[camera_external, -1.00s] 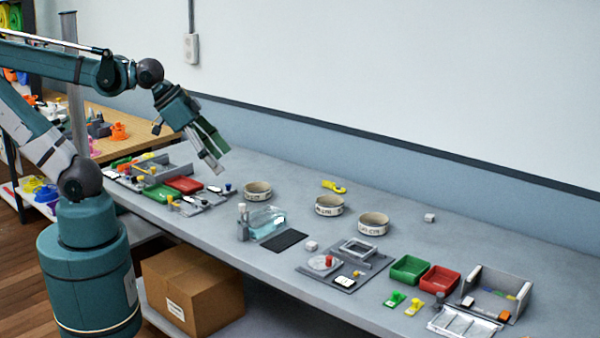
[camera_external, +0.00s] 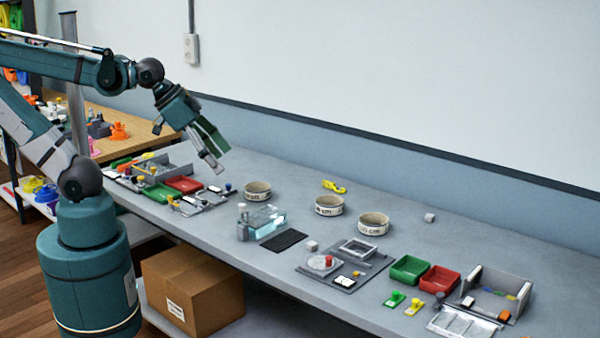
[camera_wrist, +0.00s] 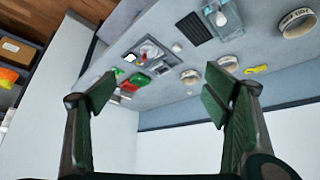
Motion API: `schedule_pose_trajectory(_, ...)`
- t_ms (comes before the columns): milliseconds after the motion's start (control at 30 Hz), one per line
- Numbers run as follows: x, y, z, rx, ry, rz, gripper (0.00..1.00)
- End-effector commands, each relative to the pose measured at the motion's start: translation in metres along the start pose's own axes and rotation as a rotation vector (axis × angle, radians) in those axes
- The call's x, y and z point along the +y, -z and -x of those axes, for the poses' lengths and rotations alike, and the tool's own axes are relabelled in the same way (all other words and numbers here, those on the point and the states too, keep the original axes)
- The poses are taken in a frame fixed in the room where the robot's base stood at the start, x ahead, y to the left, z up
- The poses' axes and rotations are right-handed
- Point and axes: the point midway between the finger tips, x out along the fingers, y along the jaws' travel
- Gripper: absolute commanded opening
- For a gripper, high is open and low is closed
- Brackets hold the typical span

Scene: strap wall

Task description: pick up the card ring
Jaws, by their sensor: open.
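My gripper (camera_external: 216,159) is open and empty in the external view, raised above the left part of the grey bench. Its two fingers stand wide apart in the wrist view (camera_wrist: 161,73). No thing is plainly marked as the card ring, and I cannot tell which one it is. A small yellow looped thing (camera_external: 334,186) lies flat near the wall; it also shows in the wrist view (camera_wrist: 256,69). Three pale round bands with dark lettering stand in a row: a left one (camera_external: 257,191), a middle one (camera_external: 329,206) and a right one (camera_external: 373,224). All are apart from my gripper.
A green tray (camera_external: 409,270), a red tray (camera_external: 440,280) and a grey open box (camera_external: 497,291) stand at the right. The bench behind the bands is mostly clear.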

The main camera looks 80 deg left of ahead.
Motion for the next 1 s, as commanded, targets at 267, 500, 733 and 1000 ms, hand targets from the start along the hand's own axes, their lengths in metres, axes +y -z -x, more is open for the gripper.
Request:
schedule_pose_trajectory(267,-0.008,0.019,-0.004,-0.026,0.012,0.085,0.76)
schedule_pose_trajectory(500,-0.021,0.047,-0.014,-0.067,0.033,0.224,0.76)
schedule_pose_trajectory(733,-0.036,0.074,-0.028,-0.106,0.058,0.368,0.76)
schedule_pose_trajectory(1000,-0.057,0.104,-0.05,-0.151,0.093,0.537,0.76)
